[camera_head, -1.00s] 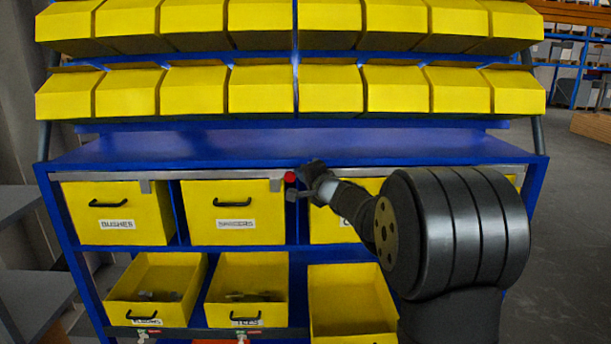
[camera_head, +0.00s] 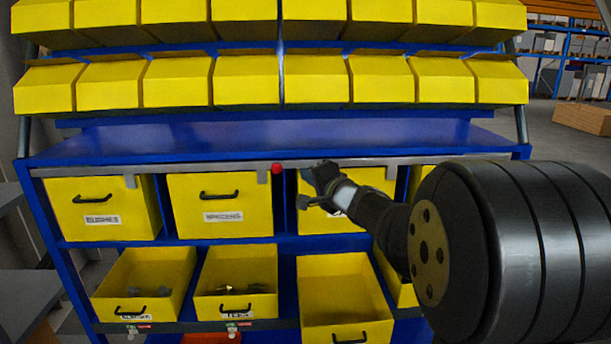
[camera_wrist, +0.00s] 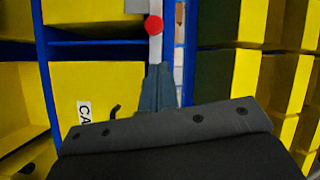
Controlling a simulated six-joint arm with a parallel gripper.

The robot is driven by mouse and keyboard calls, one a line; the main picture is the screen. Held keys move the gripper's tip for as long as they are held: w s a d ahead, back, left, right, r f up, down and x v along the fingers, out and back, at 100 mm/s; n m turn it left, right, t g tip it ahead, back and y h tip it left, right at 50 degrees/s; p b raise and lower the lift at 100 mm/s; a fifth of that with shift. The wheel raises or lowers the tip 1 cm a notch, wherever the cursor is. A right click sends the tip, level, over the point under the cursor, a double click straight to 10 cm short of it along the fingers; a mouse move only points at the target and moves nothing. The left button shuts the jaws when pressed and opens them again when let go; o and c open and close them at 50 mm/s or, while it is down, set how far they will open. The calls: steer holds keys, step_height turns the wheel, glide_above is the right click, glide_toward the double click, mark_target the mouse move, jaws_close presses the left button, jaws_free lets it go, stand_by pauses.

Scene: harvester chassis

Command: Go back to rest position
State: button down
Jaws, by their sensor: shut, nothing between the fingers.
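My gripper (camera_head: 310,190) is at the end of my arm, in front of the rack's upper row of drawers, just right of a red knob (camera_head: 277,168). In the wrist view my gripper (camera_wrist: 158,72) is shut and its fingers hold nothing. The red knob also shows in the wrist view (camera_wrist: 153,26), beyond the fingertips and apart from them.
A blue rack has a bare shelf (camera_head: 250,138) under two rows of closed yellow bins (camera_head: 247,82). Below are labelled yellow drawers (camera_head: 222,205) and open bins, two with small parts (camera_head: 235,285) and one empty (camera_head: 340,300). Grey surfaces (camera_head: 25,295) stand at left.

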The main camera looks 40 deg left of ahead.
mark_target(300, 162)
steer(key=shift+a, duration=0.1)
steer(key=w+a, duration=0.5)
steer(key=w, duration=0.1)
steer(key=shift+w+a+f, duration=0.25)
steer(key=shift+a+f, duration=0.1)
steer(key=shift+a, duration=0.05)
steer(key=shift+v, duration=2.1)
